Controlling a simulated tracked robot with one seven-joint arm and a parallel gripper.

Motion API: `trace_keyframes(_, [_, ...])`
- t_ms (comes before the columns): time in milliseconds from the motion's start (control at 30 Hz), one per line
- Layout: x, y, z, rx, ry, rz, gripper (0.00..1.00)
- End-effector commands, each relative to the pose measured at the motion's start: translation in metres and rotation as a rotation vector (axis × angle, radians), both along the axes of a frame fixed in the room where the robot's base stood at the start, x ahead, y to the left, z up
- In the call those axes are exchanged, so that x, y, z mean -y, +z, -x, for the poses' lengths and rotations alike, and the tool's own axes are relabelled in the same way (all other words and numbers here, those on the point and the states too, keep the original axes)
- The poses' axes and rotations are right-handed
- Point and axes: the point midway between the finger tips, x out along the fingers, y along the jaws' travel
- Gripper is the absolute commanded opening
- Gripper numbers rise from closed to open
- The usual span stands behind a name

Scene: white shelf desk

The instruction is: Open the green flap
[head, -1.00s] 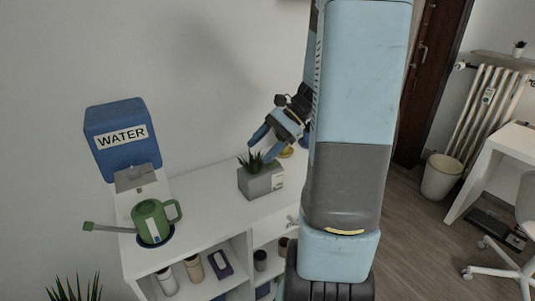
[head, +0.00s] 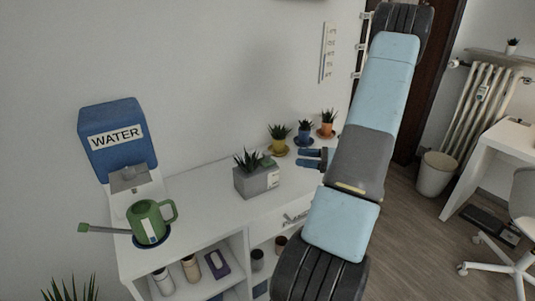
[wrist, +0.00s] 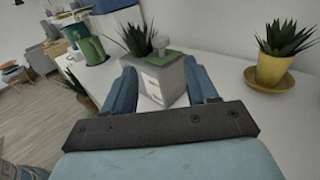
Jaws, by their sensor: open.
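A grey box (head: 257,183) with a spiky plant at its left end stands on the white shelf desk. A small green top piece (head: 268,161), which looks like the flap, lies on its right end and appears closed. In the wrist view, the box (wrist: 165,82) shows a dull green top (wrist: 157,60) with a grey knob (wrist: 161,42) and a pale plate on its side. My gripper (head: 299,158) is open and empty, roughly level, just right of the box and apparently apart from it. In the wrist view the box appears between and beyond the two fingers.
Several potted plants stand behind, including a yellow pot (head: 278,136) on a saucer, seen close on the right in the wrist view (wrist: 272,68). A green watering can (head: 148,222) stands below a blue water tank (head: 118,140) at left. The desk top (head: 205,200) is clear between can and box.

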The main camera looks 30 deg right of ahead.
Motion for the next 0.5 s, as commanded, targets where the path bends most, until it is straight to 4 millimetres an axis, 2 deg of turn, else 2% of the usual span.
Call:
trace_keyframes(167, [-0.011, -0.001, -0.011, 0.001, 0.0, -0.003, 0.58])
trace_keyframes(500, [-0.054, 0.0, -0.05, 0.0, 0.002, -0.003, 0.58])
